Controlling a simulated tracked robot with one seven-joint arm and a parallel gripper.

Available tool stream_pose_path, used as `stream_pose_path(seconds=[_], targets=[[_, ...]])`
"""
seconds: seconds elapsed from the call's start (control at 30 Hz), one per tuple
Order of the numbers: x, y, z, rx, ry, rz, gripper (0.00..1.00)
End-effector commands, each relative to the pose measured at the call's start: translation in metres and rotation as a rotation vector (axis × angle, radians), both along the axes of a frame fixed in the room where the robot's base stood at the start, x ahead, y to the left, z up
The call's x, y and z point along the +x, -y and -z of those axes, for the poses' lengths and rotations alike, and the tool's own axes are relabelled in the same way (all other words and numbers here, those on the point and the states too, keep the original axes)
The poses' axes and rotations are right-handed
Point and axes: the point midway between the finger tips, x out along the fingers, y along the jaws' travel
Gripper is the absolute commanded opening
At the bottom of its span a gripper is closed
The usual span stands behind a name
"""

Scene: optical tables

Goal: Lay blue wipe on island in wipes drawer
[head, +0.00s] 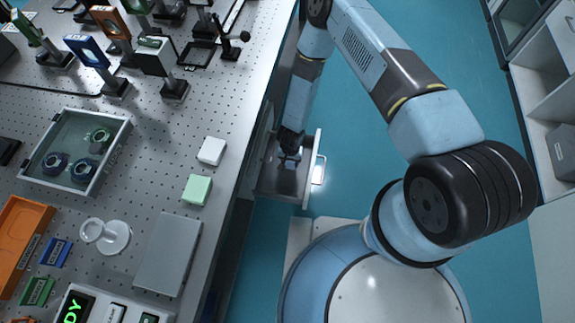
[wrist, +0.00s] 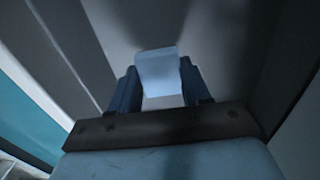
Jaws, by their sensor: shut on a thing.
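The drawer (head: 307,183) stands pulled out from the side of the optical table, with a bright handle on its front. My gripper (head: 290,155) is down inside the open drawer in the head view. In the wrist view my gripper (wrist: 160,92) is shut on the blue wipe (wrist: 158,68), a pale blue block between the two fingers. The grey drawer interior (wrist: 225,40) lies around and beyond it. Whether the wipe touches the drawer floor I cannot tell. In the head view the wipe is hidden by my gripper.
A white block (head: 211,151) and a pale green block (head: 196,190) sit near the edge of the perforated optical table (head: 215,95). A glass-topped case (head: 75,150) and several optic mounts stand farther left. Blue floor is clear right of the drawer.

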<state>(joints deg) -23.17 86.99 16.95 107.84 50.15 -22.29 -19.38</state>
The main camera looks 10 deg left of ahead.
Motion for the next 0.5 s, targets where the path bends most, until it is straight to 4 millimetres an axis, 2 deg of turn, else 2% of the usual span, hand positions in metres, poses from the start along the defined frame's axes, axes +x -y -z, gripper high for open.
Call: stream_pose_path(seconds=[0.3,0.5], targets=[[-0.001,0.0,0.036,0.0,-0.002,0.0,0.19],[-0.001,0.0,0.038,0.0,-0.001,-0.001,0.19]])
